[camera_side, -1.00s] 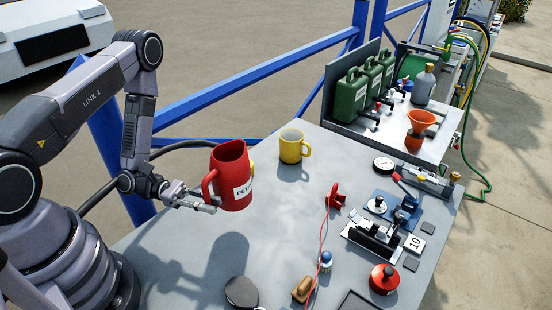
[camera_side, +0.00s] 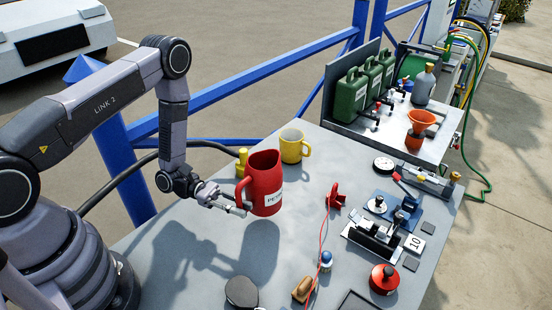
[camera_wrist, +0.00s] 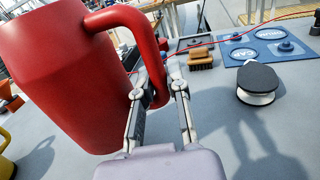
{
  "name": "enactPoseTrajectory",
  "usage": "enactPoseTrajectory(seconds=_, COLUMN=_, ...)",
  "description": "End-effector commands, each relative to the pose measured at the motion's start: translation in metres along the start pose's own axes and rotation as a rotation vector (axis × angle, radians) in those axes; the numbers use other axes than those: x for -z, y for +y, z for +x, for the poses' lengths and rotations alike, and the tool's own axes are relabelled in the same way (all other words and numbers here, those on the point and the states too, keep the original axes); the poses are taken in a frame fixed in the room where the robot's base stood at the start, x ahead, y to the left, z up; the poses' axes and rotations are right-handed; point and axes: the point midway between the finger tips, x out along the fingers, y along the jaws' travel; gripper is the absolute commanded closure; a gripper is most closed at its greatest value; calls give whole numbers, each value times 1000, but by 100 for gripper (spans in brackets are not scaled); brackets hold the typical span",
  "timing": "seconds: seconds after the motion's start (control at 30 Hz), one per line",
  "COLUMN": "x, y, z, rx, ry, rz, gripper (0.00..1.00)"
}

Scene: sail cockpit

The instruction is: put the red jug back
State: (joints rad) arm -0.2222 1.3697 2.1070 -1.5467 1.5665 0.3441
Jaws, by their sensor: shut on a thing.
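The red jug (camera_side: 266,184) has a white label and is held in the air above the grey bench, upright or nearly so. Its shadow falls on the bench in front of it. My gripper (camera_side: 240,208) is shut on its handle, at the jug's left side. In the wrist view the jug (camera_wrist: 65,75) fills the upper left, and the fingers of my gripper (camera_wrist: 160,88) are at the lower part of the handle. The fingertips are partly hidden by the handle.
A yellow jug (camera_side: 291,147) stands close behind the red jug. A yellow object (camera_side: 242,163) stands behind its handle. A black round-topped item (camera_side: 241,292), a brush (camera_side: 303,288) and a red round can (camera_side: 384,279) stand at the front.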

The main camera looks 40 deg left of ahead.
Motion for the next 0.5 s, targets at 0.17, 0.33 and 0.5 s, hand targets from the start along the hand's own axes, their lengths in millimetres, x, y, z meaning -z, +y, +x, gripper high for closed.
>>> enactPoseTrajectory(seconds=0.17, x=13, y=9, z=6, rx=0, ry=-1, rz=1, gripper=100)
enactPoseTrajectory(seconds=0.33, x=33, y=14, z=9, rx=0, ry=-2, rz=-3, gripper=100)
enactPoseTrajectory(seconds=0.5, x=49, y=13, z=8, rx=0, ry=-1, rz=-1, gripper=100)
